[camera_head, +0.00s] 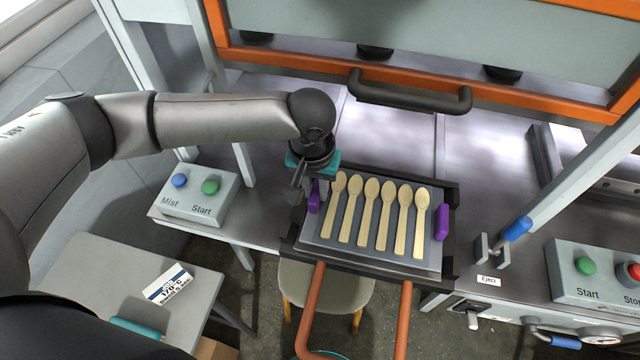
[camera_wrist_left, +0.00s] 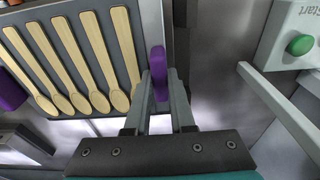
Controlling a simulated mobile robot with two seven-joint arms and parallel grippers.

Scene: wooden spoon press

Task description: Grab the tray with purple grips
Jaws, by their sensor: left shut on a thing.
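The grey tray (camera_head: 322,246) sits in a dark frame at the front of the press and holds several wooden spoons (camera_head: 387,218) side by side. It has a purple grip on its left side (camera_head: 314,198) and another purple grip on its right side (camera_head: 442,222). My left gripper (camera_head: 308,190) reaches down to the left grip. In the left wrist view its two fingers are shut on the left purple grip (camera_wrist_left: 158,68), with the tray (camera_wrist_left: 95,125) and spoons beside it. Nothing is at the right grip. My right gripper is not in view.
The press door with a dark handle (camera_head: 410,95) stands above the tray. Orange rails (camera_head: 404,320) stick out in front. A Mist/Start button box (camera_head: 198,193) is at left, an Eject lever (camera_head: 500,243) and Start/Stop box (camera_head: 598,275) at right. A stool stands below.

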